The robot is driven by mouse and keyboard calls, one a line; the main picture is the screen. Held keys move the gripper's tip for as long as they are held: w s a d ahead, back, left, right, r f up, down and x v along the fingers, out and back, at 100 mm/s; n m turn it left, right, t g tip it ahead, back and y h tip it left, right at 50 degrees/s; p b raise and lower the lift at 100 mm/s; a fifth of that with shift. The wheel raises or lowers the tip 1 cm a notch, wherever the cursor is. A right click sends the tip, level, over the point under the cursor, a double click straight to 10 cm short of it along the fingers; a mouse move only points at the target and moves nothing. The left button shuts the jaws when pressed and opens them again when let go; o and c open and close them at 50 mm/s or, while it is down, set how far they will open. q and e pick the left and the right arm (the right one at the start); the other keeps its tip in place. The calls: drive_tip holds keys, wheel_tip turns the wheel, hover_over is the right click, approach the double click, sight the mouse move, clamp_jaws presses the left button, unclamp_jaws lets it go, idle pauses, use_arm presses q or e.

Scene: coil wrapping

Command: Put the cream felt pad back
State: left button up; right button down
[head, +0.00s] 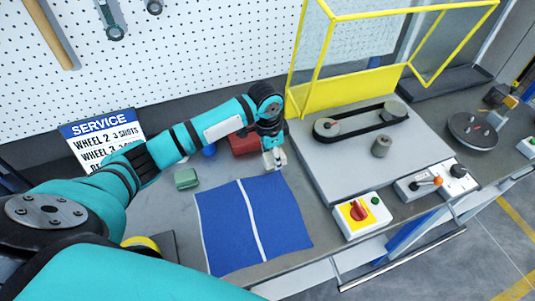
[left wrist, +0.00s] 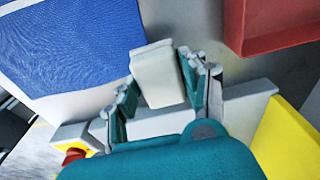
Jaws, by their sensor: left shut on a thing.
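The cream felt pad (left wrist: 157,74) is a small pale block between the fingers of my left gripper (left wrist: 160,92) in the left wrist view. My left gripper is shut on it. In the head view my left gripper (head: 274,160) points down at the back right corner of the blue cloth, and the pad shows as a pale patch at its fingertips. I cannot tell whether the pad touches the table. My right gripper is not in view.
A blue cloth (head: 225,222) with a white stripe lies at the table's front. A red tray (head: 243,144) sits behind the gripper, and a green block (head: 187,179) lies left. A grey plate with a belt drive (head: 360,122), yellow guard (head: 345,95) and red-knob switch box (head: 361,215) stand right.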

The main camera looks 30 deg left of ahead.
sight(267, 157)
use_arm(q)
drive_tip(key=shift+w+a, duration=0.25)
drive_tip(key=shift+a, duration=0.4)
drive_tip(key=shift+w+a+p, duration=0.2)
drive_tip(key=shift+a+p, duration=0.1)
drive_tip(key=shift+a, duration=0.2)
wheel_tip(267, 157, down, 3)
drive_tip(key=shift+a+f+p, duration=0.1)
drive_tip(key=shift+f+p, duration=0.1)
drive_tip(key=shift+p, duration=0.45)
drive_tip(key=shift+f, duration=0.2)
drive_tip(key=shift+f, duration=0.15)
drive_tip(key=o, duration=1)
